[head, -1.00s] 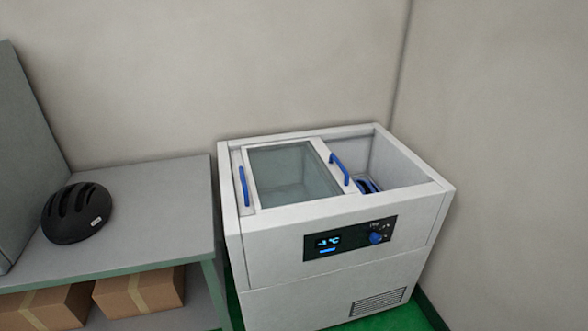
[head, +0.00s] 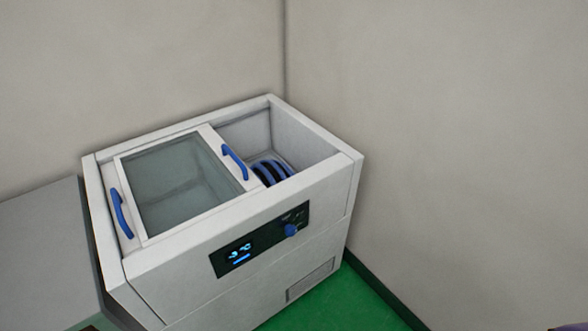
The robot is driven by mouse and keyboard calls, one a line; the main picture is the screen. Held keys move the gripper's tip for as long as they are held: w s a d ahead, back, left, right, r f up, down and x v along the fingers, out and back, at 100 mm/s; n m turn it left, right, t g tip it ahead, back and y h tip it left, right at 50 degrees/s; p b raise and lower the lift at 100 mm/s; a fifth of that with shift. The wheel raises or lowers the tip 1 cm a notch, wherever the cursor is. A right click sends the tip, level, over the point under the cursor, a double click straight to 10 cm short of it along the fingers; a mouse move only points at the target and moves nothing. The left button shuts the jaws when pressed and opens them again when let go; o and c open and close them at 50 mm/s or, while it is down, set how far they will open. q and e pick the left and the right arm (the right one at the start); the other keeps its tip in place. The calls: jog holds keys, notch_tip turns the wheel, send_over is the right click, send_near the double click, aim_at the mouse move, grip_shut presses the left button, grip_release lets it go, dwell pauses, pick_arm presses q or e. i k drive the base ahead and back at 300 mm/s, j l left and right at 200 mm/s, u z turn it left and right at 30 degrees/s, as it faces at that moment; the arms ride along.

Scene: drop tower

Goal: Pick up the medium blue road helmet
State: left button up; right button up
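A blue and black helmet (head: 270,173) sits inside the open right part of a white chest freezer (head: 218,258). Only its upper part shows; the front wall hides the lower part, and its size cannot be judged. The sliding glass lid (head: 180,182) covers the left part of the freezer and has two blue handles, one at its left (head: 121,213) and one at its right (head: 234,161). Neither of my grippers is in view.
A grey table (head: 45,245) stands against the freezer's left side. Green floor (head: 325,300) shows in front and to the right. Plain walls stand close behind and to the right of the freezer.

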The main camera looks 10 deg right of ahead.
aim_at(272, 179)
jog(key=i+l, duration=0.2)
jog(key=i+l+u, duration=0.15)
jog(key=l, duration=0.25)
jog(key=i+l, duration=0.2)
jog(key=i+l+u, duration=0.15)
jog(key=l, duration=0.3)
